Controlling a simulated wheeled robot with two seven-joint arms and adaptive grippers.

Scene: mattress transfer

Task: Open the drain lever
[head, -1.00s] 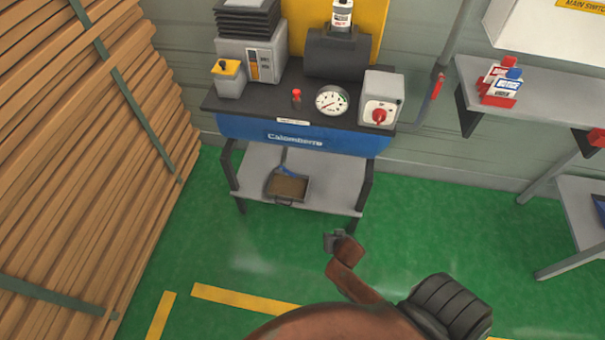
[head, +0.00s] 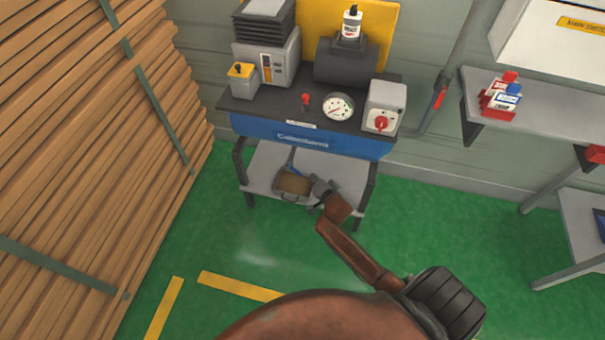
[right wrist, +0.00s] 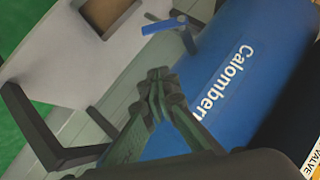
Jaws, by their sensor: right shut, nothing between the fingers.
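The drain lever (right wrist: 164,25) is a small blue handle on a grey stem below the blue tank (right wrist: 225,85), in the right wrist view. In the head view the lever (head: 295,171) is a small blue piece above the tray on the lower shelf. My right gripper (head: 322,187) is in front of that shelf, just right of the tray. Its fingers (right wrist: 158,76) are shut with nothing between them. In the right wrist view they point toward the lever, with a gap between. My left gripper is not in view.
The brown tray (head: 292,184) sits on the grey lower shelf (head: 262,165). Stacked planks (head: 80,150) stand at left. The green floor (head: 440,220) in front is clear.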

